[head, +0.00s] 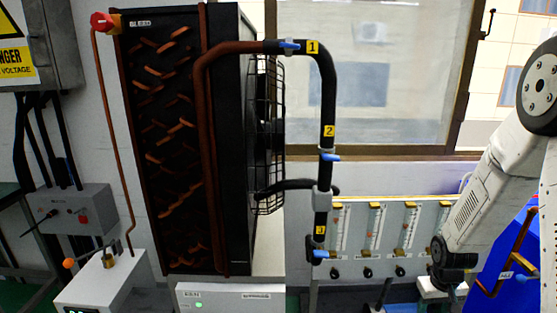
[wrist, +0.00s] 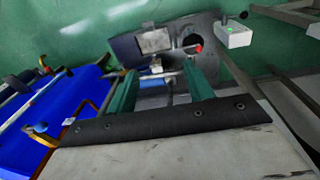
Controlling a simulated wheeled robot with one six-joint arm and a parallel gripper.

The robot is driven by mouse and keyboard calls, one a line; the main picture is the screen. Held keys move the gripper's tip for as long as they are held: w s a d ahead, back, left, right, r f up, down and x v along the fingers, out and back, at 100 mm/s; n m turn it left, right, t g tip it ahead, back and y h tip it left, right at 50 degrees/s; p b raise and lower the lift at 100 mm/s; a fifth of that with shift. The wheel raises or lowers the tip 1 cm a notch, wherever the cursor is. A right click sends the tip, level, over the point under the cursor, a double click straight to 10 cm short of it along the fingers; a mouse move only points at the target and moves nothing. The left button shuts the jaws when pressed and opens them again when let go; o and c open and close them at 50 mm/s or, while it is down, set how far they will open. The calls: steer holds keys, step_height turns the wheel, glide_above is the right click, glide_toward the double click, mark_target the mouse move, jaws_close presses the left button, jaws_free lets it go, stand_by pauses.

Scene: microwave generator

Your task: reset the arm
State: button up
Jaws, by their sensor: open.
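My arm (head: 485,195) comes in from the right side of the head view. It slopes down and left to a dark joint in front of the flowmeter panel. My gripper (wrist: 160,76) shows in the wrist view as two green fingers set well apart on a dark bar. It is open. No object is clearly held between the fingers. A grey panel with a dark round opening (wrist: 190,38) and a blue cylinder (wrist: 155,83) show beyond the fingers. I cannot tell how far they are from the fingertips. In the head view I cannot make out the fingers.
A black radiator (head: 160,140) with a caged fan (head: 266,135) stands left of centre. A dark pipe with blue-handled valves (head: 328,110) runs beside it. A flowmeter panel (head: 355,240) is behind my arm. A blue unit (head: 500,262) stands at the right, also in the wrist view (wrist: 60,115).

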steer(key=s+a+r, duration=0.5)
steer(key=s+r, duration=0.3)
steer(key=r, duration=0.2)
steer(key=s+a+r, duration=0.5)
steer(key=s+r, duration=0.3)
steer(key=r, duration=0.3)
steer(key=s+a+r, duration=0.5)
steer(key=s+r, duration=0.3)
steer(key=r, duration=0.2)
steer(key=shift+s+r+t+y, duration=0.2)
steer(key=shift+s+t+y, duration=0.1)
steer(key=shift+t+y, duration=0.1)
stand_by(1.6)
